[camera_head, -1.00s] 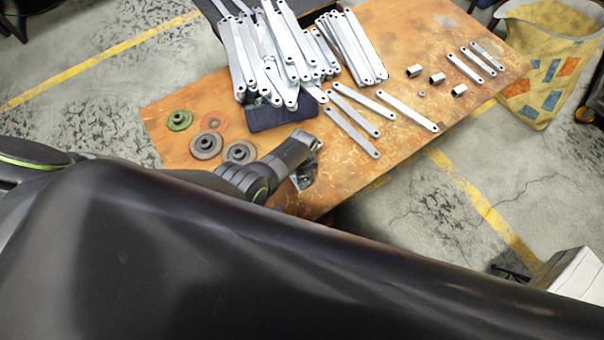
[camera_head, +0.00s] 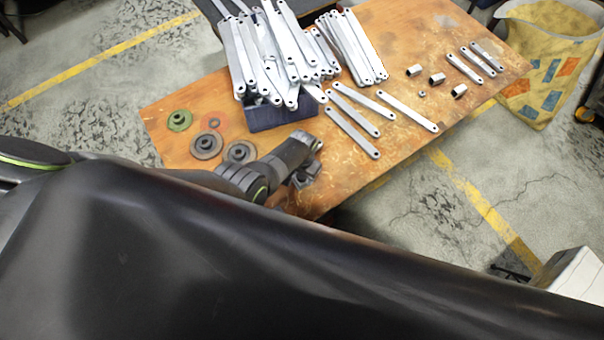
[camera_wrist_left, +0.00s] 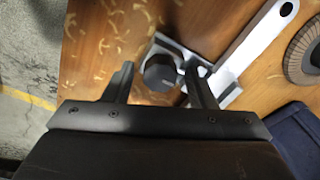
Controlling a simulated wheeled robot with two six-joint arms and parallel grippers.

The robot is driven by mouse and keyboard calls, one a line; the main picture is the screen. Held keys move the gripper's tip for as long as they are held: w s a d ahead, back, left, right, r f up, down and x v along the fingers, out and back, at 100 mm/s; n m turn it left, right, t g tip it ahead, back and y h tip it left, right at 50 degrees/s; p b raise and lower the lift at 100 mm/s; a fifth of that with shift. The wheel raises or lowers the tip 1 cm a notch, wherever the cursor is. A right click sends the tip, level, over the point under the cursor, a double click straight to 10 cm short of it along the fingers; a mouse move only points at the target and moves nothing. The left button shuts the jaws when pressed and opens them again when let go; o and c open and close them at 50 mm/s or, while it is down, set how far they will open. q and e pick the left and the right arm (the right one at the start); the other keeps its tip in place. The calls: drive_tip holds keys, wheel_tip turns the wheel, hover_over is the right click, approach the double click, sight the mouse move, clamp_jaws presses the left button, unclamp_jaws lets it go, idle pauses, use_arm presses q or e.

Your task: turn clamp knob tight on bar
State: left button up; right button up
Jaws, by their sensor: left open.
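In the left wrist view, a dark round clamp knob (camera_wrist_left: 160,72) sits on a grey metal clamp (camera_wrist_left: 186,52) at the table's edge area. A flat silver bar (camera_wrist_left: 258,42) with a hole at its end runs from the clamp to the upper right. My left gripper (camera_wrist_left: 161,70) is open, with the knob between its two fingers and closer to the right finger. I cannot tell whether that finger touches the knob. In the head view my left gripper (camera_head: 305,174) is over the near side of the table, hiding most of the clamp.
The worn orange table (camera_head: 410,45) holds a dark blue bin (camera_head: 275,117) with a heap of silver brackets (camera_head: 270,55). Several loose bars (camera_head: 352,130) lie beside it, and grinding discs (camera_head: 206,146) lie left of my gripper.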

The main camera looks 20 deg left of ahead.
use_arm(q)
drive_tip(key=n, duration=0.4)
drive_tip(key=shift+n, duration=2.2)
drive_tip(key=c, duration=0.9)
